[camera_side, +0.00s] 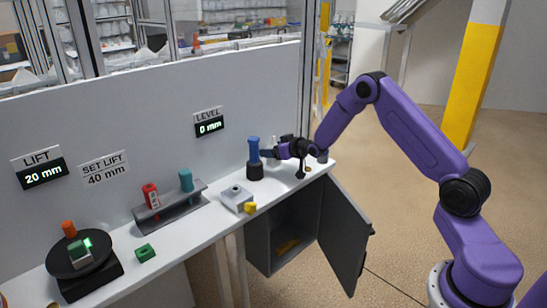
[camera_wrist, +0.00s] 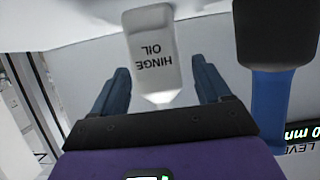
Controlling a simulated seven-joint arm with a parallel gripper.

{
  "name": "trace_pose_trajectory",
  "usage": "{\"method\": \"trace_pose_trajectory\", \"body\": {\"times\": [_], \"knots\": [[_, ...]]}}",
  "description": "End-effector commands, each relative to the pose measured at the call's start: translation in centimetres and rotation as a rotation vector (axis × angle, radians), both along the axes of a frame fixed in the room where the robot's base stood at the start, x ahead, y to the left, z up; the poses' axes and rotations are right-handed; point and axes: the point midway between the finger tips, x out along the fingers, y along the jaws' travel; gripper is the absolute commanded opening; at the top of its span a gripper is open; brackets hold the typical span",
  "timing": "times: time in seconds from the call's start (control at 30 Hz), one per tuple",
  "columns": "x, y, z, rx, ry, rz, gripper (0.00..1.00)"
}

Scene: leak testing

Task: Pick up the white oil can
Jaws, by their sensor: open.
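The white oil can (camera_wrist: 152,45), marked HINGE OIL, shows upside down in the wrist view. It sits between the two blue fingers of my gripper (camera_wrist: 160,88), with a visible gap on each side. My gripper is open, and nothing is gripped. In the side view, my gripper (camera_side: 270,153) is low over the right part of the bench, just right of a blue-topped tool in a black base.
The blue tool (camera_side: 254,158) stands close by and also shows at right in the wrist view (camera_wrist: 268,100). A grey block (camera_side: 235,195), yellow piece (camera_side: 250,208) and rack (camera_side: 172,212) sit further left. A cabinet door (camera_side: 344,235) hangs open below the bench (camera_side: 205,235).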

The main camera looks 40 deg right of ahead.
Motion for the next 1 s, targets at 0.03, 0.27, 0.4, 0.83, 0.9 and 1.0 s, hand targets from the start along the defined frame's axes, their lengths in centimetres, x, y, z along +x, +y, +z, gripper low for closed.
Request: {"method": "trace_pose_trajectory", "body": {"times": [0.03,0.27,0.4,0.83,0.9,1.0], "knots": [[0.6,0.0,-0.3,0.0,-0.001,0.001,0.77],[2.2,0.0,-1.0,0.0,0.0,0.001,0.77],[2.4,0.0,-1.0,0.0,0.0,0.001,0.77],[2.4,0.0,-0.9,0.0,-0.002,0.001,0.09],[2.4,0.0,-0.9,0.0,-0.002,0.001,0.09],[2.4,0.0,-0.9,0.0,-0.002,0.001,0.09]]}}
